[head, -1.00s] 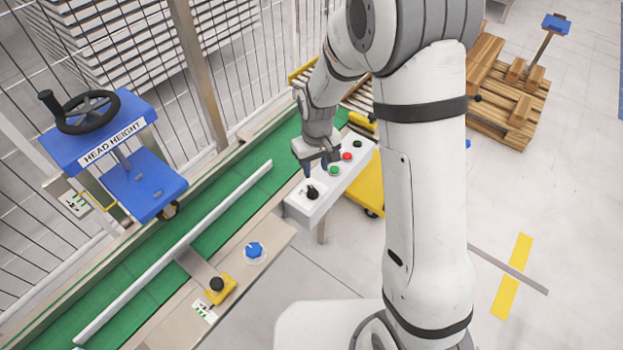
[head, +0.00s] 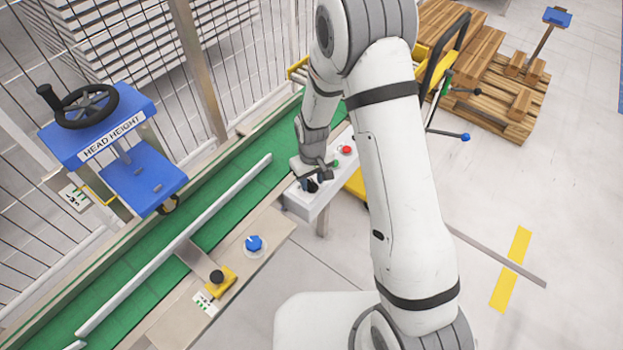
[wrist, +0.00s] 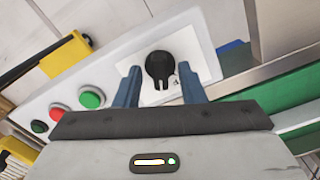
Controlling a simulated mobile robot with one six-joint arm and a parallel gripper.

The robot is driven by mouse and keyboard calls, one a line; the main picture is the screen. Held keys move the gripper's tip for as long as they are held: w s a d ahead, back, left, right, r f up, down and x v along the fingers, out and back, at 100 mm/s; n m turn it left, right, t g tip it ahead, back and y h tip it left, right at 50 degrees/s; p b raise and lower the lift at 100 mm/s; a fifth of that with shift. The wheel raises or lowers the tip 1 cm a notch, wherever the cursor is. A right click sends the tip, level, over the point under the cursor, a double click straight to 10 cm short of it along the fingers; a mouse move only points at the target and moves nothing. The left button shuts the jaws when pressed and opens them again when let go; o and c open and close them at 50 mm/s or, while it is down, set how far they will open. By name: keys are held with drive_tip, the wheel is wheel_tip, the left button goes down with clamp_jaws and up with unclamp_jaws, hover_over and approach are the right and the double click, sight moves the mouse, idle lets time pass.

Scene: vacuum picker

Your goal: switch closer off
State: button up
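A black rotary knob (wrist: 160,66) sits on a white label plate on the grey-white control box (wrist: 112,66). My gripper (wrist: 160,86) is open, with its two blue fingers on either side of the knob in the wrist view. The fingertips look close to the panel, but I cannot tell whether they touch the knob. In the head view my gripper (head: 312,184) is over the near end of the box (head: 312,203), and the knob is partly hidden beneath it. The writing on the label is too small to read.
On the same box are a green button (wrist: 92,97), a red button (wrist: 58,112) and a dark button (wrist: 39,126). A green conveyor (head: 215,210) with a white rail runs alongside. A blue knob (head: 254,244) and a black-topped yellow control (head: 217,278) are nearer.

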drive_tip(key=shift+c, duration=0.4)
clamp_jaws()
drive_tip(key=shift+n, duration=0.3)
drive_tip(key=n+b, duration=0.2)
drive_tip(key=n, duration=0.1)
drive_tip(key=shift+f+n, duration=0.1)
drive_tip(key=shift+n, duration=0.2)
drive_tip(key=n+b, duration=0.1)
drive_tip(key=n, duration=0.3)
drive_tip(key=shift+n+b, duration=0.3)
drive_tip(key=shift+b, duration=0.1)
drive_tip(key=shift+o, duration=0.4)
unclamp_jaws()
